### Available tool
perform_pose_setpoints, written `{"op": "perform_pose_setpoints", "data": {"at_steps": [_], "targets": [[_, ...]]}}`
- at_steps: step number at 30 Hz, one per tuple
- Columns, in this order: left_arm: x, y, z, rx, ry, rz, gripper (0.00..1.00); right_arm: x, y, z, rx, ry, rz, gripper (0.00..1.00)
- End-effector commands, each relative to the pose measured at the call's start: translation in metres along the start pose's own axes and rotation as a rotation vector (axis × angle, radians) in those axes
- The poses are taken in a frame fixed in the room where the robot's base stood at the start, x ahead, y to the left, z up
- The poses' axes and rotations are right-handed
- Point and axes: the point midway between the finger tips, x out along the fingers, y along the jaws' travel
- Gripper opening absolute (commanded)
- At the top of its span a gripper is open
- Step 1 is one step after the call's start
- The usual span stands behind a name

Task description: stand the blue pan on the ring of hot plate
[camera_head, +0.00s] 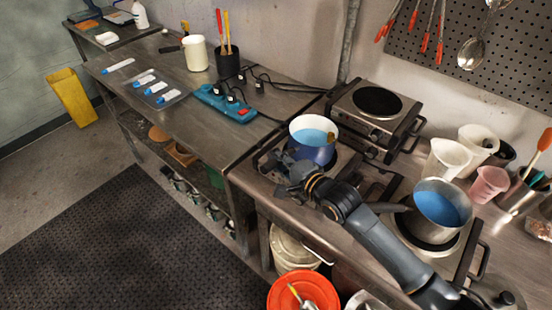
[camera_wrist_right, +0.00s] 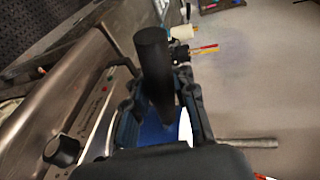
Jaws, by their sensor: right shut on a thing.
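The blue pan (camera_head: 312,152) has a white inside and light blue liquid in it. It appears upright at the back left of the counter, over the left hot plate (camera_head: 346,160). I cannot tell whether its base touches the ring, which is mostly hidden. My right gripper (camera_head: 291,174) is at the pan's near left side. In the right wrist view the fingers (camera_wrist_right: 165,112) are shut around the pan's dark handle (camera_wrist_right: 152,52), with a blue part of the pan (camera_wrist_right: 158,136) behind it. My left gripper is not in view.
A steel hot plate with a bare black ring (camera_head: 377,101) stands behind. A steel pot (camera_head: 438,215) with blue liquid sits at the right, near white jugs (camera_head: 447,158) and a pink cup (camera_head: 489,185). A blue power strip (camera_head: 225,103) lies on the left table.

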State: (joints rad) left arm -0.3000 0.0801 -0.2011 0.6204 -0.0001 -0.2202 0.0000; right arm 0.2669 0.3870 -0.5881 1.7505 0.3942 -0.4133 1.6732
Motion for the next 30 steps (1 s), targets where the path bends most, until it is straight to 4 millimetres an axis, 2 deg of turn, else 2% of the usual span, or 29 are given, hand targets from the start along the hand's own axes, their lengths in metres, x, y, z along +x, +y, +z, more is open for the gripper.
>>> {"op": "perform_pose_setpoints", "data": {"at_steps": [1, 5, 6, 10, 11, 22, 26, 30], "targets": [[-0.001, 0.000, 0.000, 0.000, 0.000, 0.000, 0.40, 0.000, -0.005, -0.001, -0.006, 0.001, -0.011, 0.00], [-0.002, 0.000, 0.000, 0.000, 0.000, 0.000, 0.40, 0.001, -0.003, -0.001, -0.008, 0.002, -0.012, 0.00], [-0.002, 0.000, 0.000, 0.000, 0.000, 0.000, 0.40, 0.001, -0.003, -0.001, -0.008, 0.002, -0.012, 0.23], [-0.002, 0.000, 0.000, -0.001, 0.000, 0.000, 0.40, 0.001, -0.002, -0.001, -0.006, 0.001, -0.010, 0.49], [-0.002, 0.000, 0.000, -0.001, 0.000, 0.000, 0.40, 0.001, -0.002, -0.001, -0.006, 0.001, -0.010, 0.52], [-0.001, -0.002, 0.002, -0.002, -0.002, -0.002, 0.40, -0.005, 0.005, -0.001, 0.004, 0.000, 0.005, 0.52], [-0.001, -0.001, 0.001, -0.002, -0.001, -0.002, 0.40, -0.022, 0.005, 0.000, 0.003, 0.000, 0.004, 0.52], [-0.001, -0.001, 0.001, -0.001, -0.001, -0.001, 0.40, -0.051, 0.004, 0.000, -0.001, 0.001, 0.002, 0.52]]}}
